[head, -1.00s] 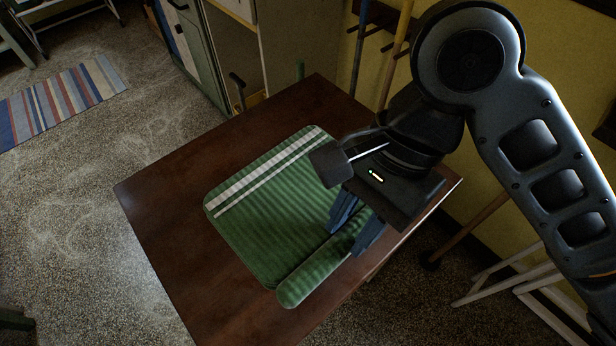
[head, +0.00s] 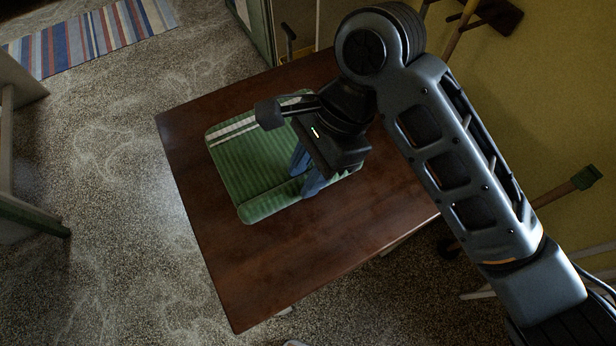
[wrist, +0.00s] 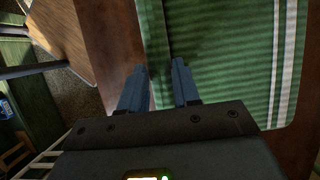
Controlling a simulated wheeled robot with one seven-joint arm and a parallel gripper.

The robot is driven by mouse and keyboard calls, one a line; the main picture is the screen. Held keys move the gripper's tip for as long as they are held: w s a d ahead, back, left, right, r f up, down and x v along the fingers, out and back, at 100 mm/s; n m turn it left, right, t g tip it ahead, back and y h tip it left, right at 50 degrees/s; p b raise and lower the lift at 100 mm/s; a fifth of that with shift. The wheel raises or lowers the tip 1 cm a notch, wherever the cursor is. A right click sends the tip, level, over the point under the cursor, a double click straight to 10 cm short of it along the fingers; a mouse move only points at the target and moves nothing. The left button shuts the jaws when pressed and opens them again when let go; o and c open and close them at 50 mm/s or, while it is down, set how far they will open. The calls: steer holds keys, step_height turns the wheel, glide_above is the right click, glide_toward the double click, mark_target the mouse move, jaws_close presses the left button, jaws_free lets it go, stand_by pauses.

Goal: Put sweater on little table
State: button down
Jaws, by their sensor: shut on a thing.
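The green sweater (head: 252,177) with white stripes lies folded flat on the brown wooden little table (head: 240,267) in the head view. My gripper (head: 306,183) is over the sweater's right part, its blue fingers pointing down and shut on the sweater. My gripper hides part of the sweater's right side. In the wrist view the fingers (wrist: 160,88) straddle a narrow strip of green cloth at the sweater's edge. The sweater (wrist: 222,60) fills much of that view, with its white stripes at the right.
A striped rug (head: 90,38) lies on the speckled floor at the upper left. A green cabinet (head: 255,25) stands behind the table. Long-handled tools lean by the yellow wall (head: 540,100). The table's front part is bare.

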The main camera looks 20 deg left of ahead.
steer(key=shift+f, duration=1.7)
steer(key=c, duration=0.8)
jaws_free()
steer(key=v, duration=1.2)
steer(key=shift+p, duration=0.3)
